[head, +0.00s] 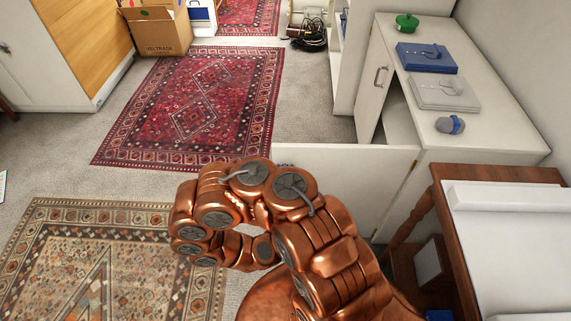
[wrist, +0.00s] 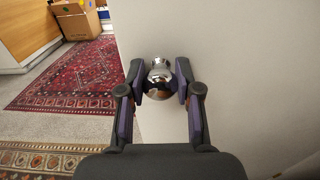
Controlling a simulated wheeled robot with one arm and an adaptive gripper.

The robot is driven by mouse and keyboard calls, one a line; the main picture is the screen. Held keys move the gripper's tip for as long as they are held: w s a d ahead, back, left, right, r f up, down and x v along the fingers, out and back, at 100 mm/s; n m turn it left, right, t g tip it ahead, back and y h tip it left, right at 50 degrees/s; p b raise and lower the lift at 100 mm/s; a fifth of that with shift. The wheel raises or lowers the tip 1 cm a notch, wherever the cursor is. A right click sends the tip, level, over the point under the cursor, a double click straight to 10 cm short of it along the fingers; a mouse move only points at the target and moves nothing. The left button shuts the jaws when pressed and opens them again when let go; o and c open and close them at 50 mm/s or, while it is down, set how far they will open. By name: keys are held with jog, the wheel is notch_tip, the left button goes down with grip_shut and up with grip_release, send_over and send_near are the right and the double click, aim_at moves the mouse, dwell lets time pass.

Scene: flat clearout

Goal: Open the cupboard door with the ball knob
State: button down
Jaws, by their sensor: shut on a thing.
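The ball knob (wrist: 159,71) is a shiny chrome ball on the pale cupboard door (wrist: 235,70) in the wrist view. My gripper (wrist: 159,82) is shut on it, with one finger pad on each side. In the head view the door (head: 345,185) stands out to the left from the white cupboard (head: 490,115), swung open. Part of the opening (head: 398,118) shows behind it. My copper-coloured arm hides the knob and most of my gripper in the head view.
A neighbouring door (head: 375,85) has a bar handle. A green pot (head: 407,21), blue and grey folded items and a small roll lie on the cupboard top. A wooden table (head: 435,185) stands at right. Carpet and a red rug (head: 205,95) are clear at left.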

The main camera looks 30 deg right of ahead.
jog(key=shift+s+a, duration=0.1)
jog(key=shift+s, duration=0.1)
dwell(0.3)
jog(key=c, duration=0.8)
grip_release()
jog(key=shift+v, duration=3.75)
